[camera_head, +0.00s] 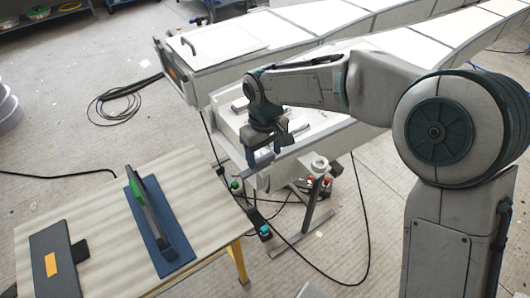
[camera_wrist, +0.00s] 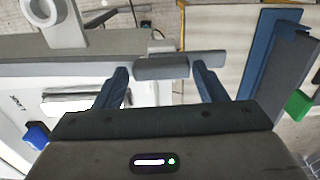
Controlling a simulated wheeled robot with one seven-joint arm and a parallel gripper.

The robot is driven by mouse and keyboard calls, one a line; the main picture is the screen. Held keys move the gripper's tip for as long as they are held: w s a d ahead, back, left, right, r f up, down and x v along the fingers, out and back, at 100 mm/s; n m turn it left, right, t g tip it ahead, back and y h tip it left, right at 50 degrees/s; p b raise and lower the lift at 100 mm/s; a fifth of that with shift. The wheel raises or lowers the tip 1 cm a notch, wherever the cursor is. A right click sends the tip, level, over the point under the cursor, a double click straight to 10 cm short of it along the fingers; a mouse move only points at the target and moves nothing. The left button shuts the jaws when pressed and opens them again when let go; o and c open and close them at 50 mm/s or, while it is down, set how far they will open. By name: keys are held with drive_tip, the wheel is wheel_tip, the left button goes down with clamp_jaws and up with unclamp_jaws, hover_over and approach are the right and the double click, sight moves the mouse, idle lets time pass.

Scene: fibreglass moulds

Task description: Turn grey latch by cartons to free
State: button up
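A grey latch (camera_wrist: 162,68), a short block-like bar, shows at the edge of the white mould in the wrist view. My gripper (camera_wrist: 161,70) is open, with one dark blue finger on each side of the latch. Narrow gaps seem to show between the fingers and its ends, and I cannot tell whether either finger touches. In the head view my gripper (camera_head: 262,158) is low over the near end of the white mould (camera_head: 315,125). There the gripper and arm hide most of the latch. I cannot make out any cartons.
A work table (camera_head: 95,188) at the front left carries a blue board (camera_head: 160,228) with a green-marked tool and a dark folder-like item (camera_head: 52,262). A lidded mould section (camera_head: 215,45) stands behind. A stand (camera_head: 318,195) and loose cables are below the mould.

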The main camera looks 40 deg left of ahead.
sight(265, 156)
drive_tip(key=shift+o, duration=0.6)
wheel_tip(265, 156, up, 14)
drive_tip(key=shift+f+b, duration=0.15)
drive_tip(key=shift+b, duration=0.2)
drive_tip(key=shift+d, duration=0.1)
